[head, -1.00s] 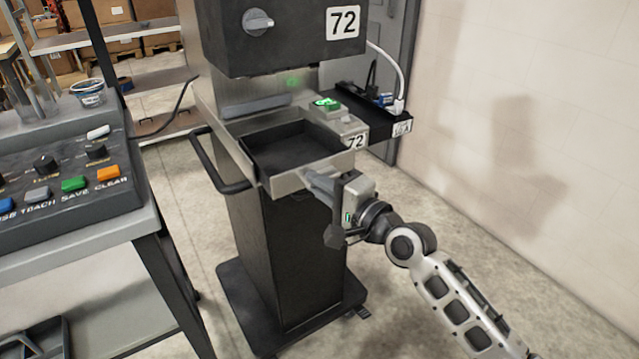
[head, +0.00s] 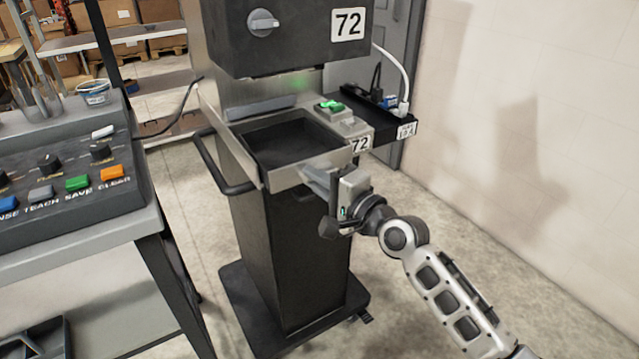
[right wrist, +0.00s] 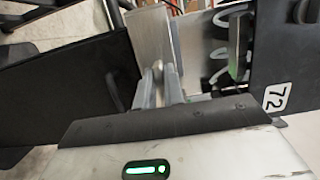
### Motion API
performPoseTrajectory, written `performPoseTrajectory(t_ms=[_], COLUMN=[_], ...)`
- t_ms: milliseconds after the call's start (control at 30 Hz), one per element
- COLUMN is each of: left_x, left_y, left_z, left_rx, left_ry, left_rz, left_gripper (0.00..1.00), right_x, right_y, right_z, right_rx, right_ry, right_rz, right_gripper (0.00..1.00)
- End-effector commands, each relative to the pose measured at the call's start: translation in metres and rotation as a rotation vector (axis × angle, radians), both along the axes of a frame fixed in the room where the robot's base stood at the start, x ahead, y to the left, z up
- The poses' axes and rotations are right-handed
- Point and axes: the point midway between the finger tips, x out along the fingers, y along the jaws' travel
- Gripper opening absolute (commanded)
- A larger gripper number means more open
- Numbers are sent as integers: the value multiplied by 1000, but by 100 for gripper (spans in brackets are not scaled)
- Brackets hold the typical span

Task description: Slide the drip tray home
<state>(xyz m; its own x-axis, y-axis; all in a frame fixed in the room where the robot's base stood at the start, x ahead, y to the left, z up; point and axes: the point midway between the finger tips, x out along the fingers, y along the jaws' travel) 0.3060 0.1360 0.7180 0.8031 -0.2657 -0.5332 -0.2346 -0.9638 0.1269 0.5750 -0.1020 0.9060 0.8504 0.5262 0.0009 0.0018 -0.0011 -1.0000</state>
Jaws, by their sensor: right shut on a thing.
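The drip tray (head: 303,172) is a dark shallow tray with a silvery front. It sits in the dispenser (head: 292,40) marked 72, below the black head, with its front part sticking out. My right gripper (head: 319,180) is at the tray's front, shut on the tray there. In the right wrist view the fingers (right wrist: 158,75) reach toward a silvery surface. My left gripper is not in view.
A control panel (head: 70,170) with coloured buttons stands on a bench at the left. A black side shelf (head: 375,112) with a white cable is right of the dispenser. A black bar handle (head: 215,172) juts out on its left. The floor at right is clear.

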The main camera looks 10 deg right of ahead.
Motion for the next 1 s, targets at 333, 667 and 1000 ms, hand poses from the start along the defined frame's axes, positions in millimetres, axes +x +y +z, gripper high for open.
performPoseTrajectory(t_ms=[333, 667, 1000], left_x=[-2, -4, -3], left_y=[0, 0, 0], left_z=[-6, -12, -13], left_rx=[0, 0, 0], left_ry=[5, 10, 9], left_rz=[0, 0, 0], left_gripper=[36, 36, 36], right_x=[12, 23, 27], right_y=[4, 8, 9], right_z=[2, 2, 1], right_rx=[2, 2, 1], right_ry=[-6, -6, -4], right_rz=[-1, -1, -1], right_gripper=[0, 0, 36])
